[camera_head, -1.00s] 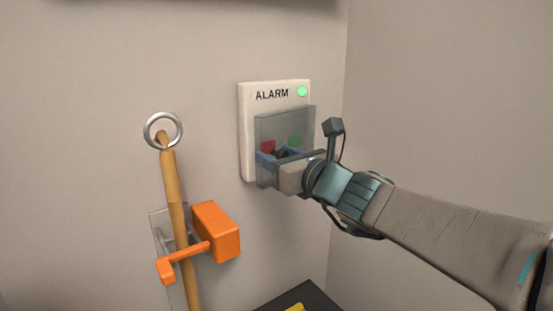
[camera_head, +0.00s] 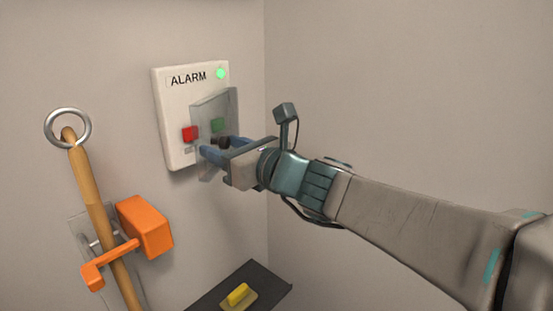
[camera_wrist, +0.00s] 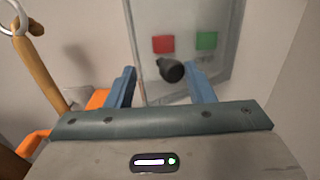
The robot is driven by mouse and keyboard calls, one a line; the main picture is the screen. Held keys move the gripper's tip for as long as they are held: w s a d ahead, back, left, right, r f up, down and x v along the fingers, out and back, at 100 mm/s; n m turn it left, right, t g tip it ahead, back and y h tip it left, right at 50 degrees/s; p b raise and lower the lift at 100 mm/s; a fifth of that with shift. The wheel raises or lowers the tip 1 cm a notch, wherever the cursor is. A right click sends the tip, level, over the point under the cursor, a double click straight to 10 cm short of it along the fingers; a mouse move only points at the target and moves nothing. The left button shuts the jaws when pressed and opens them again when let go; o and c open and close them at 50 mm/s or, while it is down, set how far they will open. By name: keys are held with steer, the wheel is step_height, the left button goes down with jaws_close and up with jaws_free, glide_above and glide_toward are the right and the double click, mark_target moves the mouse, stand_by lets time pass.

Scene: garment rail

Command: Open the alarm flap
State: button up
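The white alarm panel (camera_head: 176,104) is on the wall, with a lit green lamp at its top right. Its clear flap (camera_head: 209,106) stands partly open, its left edge out from the panel and its right side near the panel. The red button (camera_head: 190,133) shows left of the flap; the green button (camera_head: 218,125) shows through it. The flap's dark knob (camera_wrist: 172,70) lies between the blue fingers of my gripper (camera_wrist: 160,78), nearer the right finger. The fingers are apart, with a clear gap left of the knob. My gripper (camera_head: 226,147) is at the flap's lower part.
A wooden pole (camera_head: 92,190) with a metal ring stands at left in an orange clamp (camera_head: 145,226). A dark shelf (camera_head: 268,279) holding a yellow-handled item (camera_head: 238,295) is below. The bare right wall (camera_head: 400,90) meets the panel's wall in a corner close right of the panel.

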steer(key=w+d+p+v, duration=0.1)
steer(key=p+v, duration=0.1)
steer(key=v, duration=0.8)
stand_by(0.7)
steer(key=shift+w+d, duration=0.1)
